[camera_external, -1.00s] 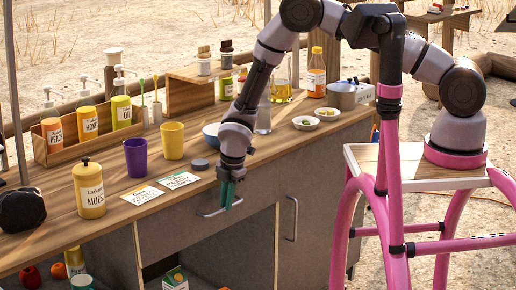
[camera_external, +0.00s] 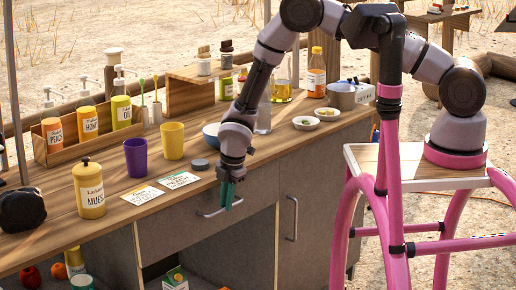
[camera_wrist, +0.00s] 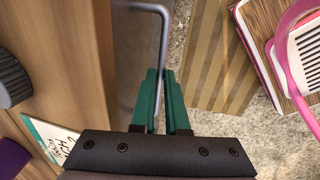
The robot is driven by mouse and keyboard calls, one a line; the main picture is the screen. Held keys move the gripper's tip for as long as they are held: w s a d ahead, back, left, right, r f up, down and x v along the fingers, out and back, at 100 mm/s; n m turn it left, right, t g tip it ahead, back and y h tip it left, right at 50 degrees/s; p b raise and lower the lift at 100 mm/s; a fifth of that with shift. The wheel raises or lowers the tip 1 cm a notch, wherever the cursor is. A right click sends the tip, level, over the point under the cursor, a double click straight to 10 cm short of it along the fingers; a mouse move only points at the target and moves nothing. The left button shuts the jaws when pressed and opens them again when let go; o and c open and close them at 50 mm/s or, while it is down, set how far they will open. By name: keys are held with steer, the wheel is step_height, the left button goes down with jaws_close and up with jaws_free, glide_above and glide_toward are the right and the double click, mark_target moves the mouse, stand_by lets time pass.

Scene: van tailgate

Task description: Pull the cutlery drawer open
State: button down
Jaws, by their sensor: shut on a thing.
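The cutlery drawer (camera_external: 256,196) has a plain grey front just under the wooden worktop. Its front looks flush with the cabinet, with no clear gap showing. The drawer's bar handle (camera_external: 208,214) is pale metal; it also shows in the wrist view (camera_wrist: 164,28), running up from between my fingers. In the wrist view my gripper (camera_wrist: 163,74) has one finger on each side of the bar. The inside of the drawer is hidden.
A cupboard door with an upright handle (camera_external: 295,218) is right of the drawer. Above, the worktop (camera_external: 228,178) holds cards (camera_external: 142,196), a grey lid (camera_external: 200,164), cups and a yellow jar (camera_external: 89,190). An open shelf with a carton (camera_external: 175,279) is below.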

steer(key=s+d, duration=2)
steer(key=shift+s+d, duration=0.2)
steer(key=shift+d, duration=0.1)
steer(key=c, duration=0.9)
jaws_free()
step_height(320, 180, up, 10)
steer(key=shift+r, duration=0.1)
